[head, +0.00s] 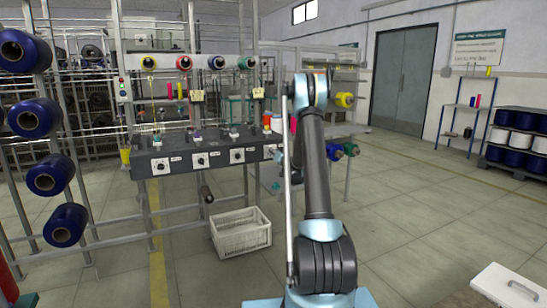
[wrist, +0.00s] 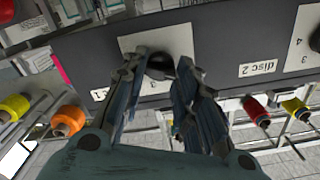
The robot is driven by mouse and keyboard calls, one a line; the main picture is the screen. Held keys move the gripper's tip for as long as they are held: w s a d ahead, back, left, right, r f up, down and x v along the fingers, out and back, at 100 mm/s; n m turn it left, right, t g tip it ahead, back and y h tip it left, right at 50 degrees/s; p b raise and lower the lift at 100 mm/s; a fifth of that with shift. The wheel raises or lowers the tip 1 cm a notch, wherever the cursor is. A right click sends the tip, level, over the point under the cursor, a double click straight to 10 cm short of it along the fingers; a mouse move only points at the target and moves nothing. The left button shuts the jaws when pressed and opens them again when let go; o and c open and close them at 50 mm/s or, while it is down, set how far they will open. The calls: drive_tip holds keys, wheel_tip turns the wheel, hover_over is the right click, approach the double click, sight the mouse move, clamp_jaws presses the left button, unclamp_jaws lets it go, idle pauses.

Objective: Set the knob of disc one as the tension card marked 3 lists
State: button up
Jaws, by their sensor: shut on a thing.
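The knob of disc one (wrist: 160,68) is a dark round knob on a white dial plate (wrist: 172,38) on a dark panel in the wrist view. My gripper (wrist: 163,59) is shut on this knob, one finger on each side. The fingers hide part of the plate, and I cannot read the knob's setting. A label beside it (wrist: 98,95) is partly covered.
Beside it in the wrist view are the disc 2 label (wrist: 258,68) and a second dial plate (wrist: 301,38). Coloured bobbins (wrist: 256,112) stick out near the panel. A white crate (head: 240,234) stands on the floor below.

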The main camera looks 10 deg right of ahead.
drive_tip(key=m, duration=1.8)
drive_tip(key=shift+d+f+m, duration=0.2)
drive_tip(key=shift+f+m, duration=0.05)
drive_tip(key=shift+m, duration=0.15)
idle(0.3)
drive_tip(key=o, duration=1.1)
drive_tip(key=shift+a, duration=0.1)
drive_tip(key=shift+c, duration=0.2)
drive_tip(key=v, duration=1.2)
